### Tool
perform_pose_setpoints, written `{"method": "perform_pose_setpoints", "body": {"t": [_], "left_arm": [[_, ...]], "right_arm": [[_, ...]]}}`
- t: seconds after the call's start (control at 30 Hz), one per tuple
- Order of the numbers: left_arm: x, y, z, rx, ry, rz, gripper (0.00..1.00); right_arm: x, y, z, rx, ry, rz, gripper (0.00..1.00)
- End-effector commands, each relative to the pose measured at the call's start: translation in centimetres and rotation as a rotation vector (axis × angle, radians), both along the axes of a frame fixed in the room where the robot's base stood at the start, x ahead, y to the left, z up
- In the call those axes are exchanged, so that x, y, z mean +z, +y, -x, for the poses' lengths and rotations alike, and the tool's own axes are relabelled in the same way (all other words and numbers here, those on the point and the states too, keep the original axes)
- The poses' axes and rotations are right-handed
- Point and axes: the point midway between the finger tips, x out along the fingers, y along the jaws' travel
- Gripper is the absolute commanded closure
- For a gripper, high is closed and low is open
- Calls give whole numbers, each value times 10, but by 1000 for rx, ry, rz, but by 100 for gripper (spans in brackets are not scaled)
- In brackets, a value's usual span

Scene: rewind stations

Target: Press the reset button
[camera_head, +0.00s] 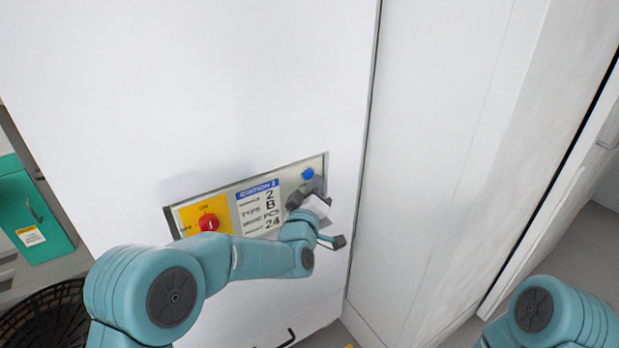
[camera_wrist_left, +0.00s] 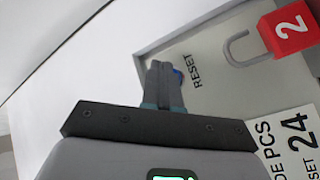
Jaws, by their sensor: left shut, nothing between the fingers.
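The blue reset button (camera_head: 308,173) is at the upper right of the control panel (camera_head: 222,189) on a white cabinet. My left gripper (camera_head: 315,184) is in front of the panel's right end, just below the button in the head view. In the left wrist view, its fingers (camera_wrist_left: 160,78) are shut with nothing between them. They cover most of the blue button (camera_wrist_left: 177,72), beside the printed word RESET. I cannot tell whether the fingertips touch it. My right gripper is out of view.
A red knob (camera_head: 208,222) on a yellow plate is at the panel's left, beside a station label (camera_head: 259,206). A teal box (camera_head: 33,215) stands at the far left.

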Motion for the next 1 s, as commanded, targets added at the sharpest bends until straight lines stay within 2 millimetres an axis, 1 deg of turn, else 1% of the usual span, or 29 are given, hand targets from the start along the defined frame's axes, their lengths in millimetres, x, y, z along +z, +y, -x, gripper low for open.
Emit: {"method": "perform_pose_setpoints", "body": {"t": [0.03,0.4,0.8,1.0], "left_arm": [[-1,-1,2,0,0,1,100],[-1,-4,5,-1,1,0,100],[-2,-27,36,-3,1,0,100],[-1,-32,44,-1,1,0,100]], "right_arm": [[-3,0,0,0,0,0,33],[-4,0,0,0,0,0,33],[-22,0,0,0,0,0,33],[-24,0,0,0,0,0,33]]}}
